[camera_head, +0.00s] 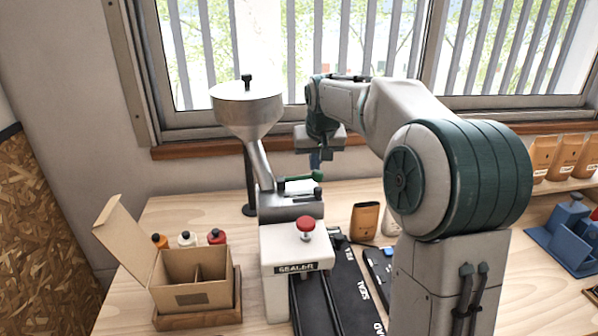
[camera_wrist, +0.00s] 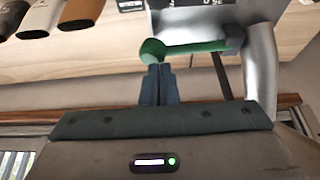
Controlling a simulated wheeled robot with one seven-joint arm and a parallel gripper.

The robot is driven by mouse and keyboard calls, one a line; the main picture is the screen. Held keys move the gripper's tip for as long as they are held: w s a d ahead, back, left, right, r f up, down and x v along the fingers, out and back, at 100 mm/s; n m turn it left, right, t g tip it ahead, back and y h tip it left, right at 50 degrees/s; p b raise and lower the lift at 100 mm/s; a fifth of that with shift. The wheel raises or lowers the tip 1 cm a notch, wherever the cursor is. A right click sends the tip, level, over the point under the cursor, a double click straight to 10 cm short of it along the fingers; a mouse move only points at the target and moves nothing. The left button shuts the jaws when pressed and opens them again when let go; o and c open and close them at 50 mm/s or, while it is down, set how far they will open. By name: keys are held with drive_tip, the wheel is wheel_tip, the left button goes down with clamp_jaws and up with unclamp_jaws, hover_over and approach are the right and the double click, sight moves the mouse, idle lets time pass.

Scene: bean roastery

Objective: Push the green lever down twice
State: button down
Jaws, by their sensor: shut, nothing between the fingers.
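The green lever (camera_head: 301,178) sticks out to the right from the metal dispenser (camera_head: 290,206) under the hopper (camera_head: 247,108), roughly level, with a round green knob at its right end. In the wrist view the green lever (camera_wrist: 195,48) runs across the top, its knob at the left. My gripper (camera_head: 316,160) points down just above the knob end in the head view. In the wrist view my gripper (camera_wrist: 158,72) is shut and empty, its fingertips overlapping the lower edge of the knob. I cannot tell whether they touch it.
An open cardboard box (camera_head: 190,280) and several small bottles (camera_head: 186,239) are at the left. A brown bag (camera_head: 365,219) stands right of the dispenser.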

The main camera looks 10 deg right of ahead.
sight(315, 172)
drive_tip(key=shift+f, duration=0.25)
drive_tip(key=shift+r, duration=0.2)
wheel_tip(315, 172, up, 6)
drive_tip(key=p, duration=0.5)
drive_tip(key=shift+f, duration=0.1)
idle(1.5)
drive_tip(key=s+f, duration=0.3)
drive_tip(key=s, duration=0.8)
drive_tip(key=s+f, duration=0.3)
drive_tip(key=s, duration=0.8)
drive_tip(key=s+f+g, duration=0.1)
drive_tip(key=s+f, duration=0.2)
drive_tip(key=s, duration=0.8)
drive_tip(key=shift+s, duration=0.35)
drive_tip(key=shift+a, duration=0.15)
